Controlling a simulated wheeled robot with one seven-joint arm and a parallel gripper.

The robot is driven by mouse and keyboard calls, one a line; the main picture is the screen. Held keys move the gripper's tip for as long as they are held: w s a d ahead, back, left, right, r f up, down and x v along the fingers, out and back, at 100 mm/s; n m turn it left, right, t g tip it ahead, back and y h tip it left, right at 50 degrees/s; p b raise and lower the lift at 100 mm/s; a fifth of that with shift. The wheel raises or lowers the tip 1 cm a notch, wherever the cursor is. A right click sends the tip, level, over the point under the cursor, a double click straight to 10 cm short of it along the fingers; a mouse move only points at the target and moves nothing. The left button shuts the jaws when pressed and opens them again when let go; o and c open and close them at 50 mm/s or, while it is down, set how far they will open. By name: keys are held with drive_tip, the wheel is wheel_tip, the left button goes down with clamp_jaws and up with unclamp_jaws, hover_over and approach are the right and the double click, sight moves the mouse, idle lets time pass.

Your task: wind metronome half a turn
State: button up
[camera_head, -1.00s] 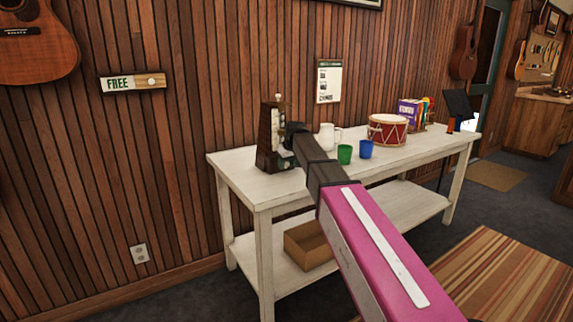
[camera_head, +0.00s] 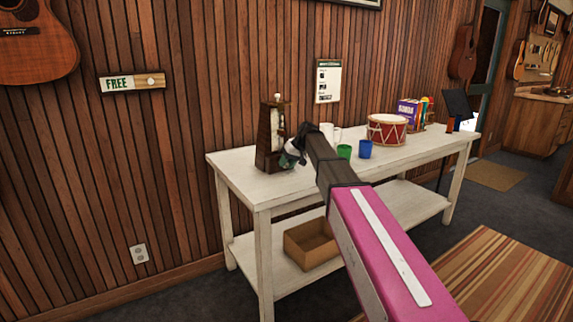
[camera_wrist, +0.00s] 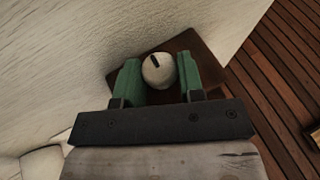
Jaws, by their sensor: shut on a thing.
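The metronome (camera_head: 268,133) is a dark wooden upright case with a pale front, standing at the left end of the white table. My gripper (camera_head: 290,155) is at its right side, low down. In the wrist view a round pale knob (camera_wrist: 158,71) with a dark slot mark sits between the two green fingers of my gripper (camera_wrist: 158,78), which are shut on it. The brown metronome body (camera_wrist: 205,60) shows behind the knob. My arm hides part of the table beyond the gripper.
A cardboard box (camera_head: 310,244) sits on the lower shelf.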

drive_tip(key=o, duration=0.9)
drive_tip(key=shift+r, duration=0.1)
drive_tip(key=v, duration=1)
drive_tip(key=shift+d+r, duration=0.25)
